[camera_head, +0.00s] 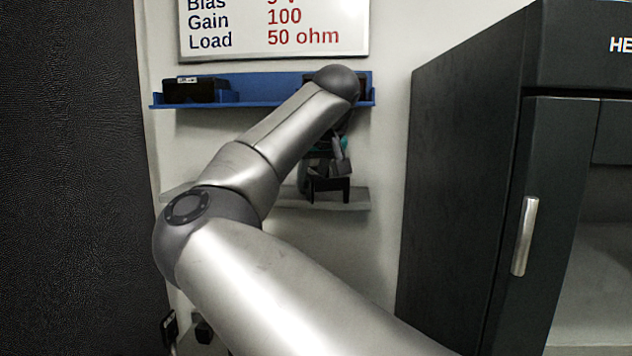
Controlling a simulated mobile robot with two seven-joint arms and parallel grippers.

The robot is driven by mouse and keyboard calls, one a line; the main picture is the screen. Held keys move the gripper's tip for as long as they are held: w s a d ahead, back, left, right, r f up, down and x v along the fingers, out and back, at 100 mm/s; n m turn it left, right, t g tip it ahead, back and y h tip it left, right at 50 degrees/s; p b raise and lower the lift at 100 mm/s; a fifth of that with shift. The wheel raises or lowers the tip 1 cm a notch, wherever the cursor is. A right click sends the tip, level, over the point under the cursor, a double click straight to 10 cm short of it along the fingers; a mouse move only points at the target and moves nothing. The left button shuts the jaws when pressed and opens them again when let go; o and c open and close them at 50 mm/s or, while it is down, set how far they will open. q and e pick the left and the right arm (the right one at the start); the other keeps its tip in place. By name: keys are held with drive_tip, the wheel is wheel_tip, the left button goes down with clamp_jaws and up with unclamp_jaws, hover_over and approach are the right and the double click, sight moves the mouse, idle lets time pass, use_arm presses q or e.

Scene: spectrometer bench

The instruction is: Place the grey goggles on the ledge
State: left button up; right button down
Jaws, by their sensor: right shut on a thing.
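The grey ledge (355,201) is the lower of two wall shelves, and my arm hides its middle part. My right gripper (328,184) is at the ledge, below the forearm, with its dark fingers pointing down. It is shut on the grey goggles (303,177), of which only a small grey curved part shows beside the fingers. The goggles are at about the ledge's height; I cannot tell whether they touch it. My left gripper is not in view.
A blue shelf (262,90) above the ledge holds a black box (196,89) at its left end. A whiteboard (350,18) hangs higher up. A large dark cabinet (465,150) with a metal handle (525,236) stands at right. A dark panel (65,180) fills the left side.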

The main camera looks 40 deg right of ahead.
drive_tip(key=shift+a, duration=0.2)
drive_tip(key=c, duration=0.7)
unclamp_jaws()
drive_tip(key=shift+f, duration=0.1)
drive_tip(key=shift+o, duration=0.2)
drive_tip(key=shift+r, duration=0.3)
drive_tip(key=v, duration=1.1)
drive_tip(key=shift+s+r, duration=0.25)
drive_tip(key=shift+r, duration=0.05)
drive_tip(key=shift+a, duration=0.1)
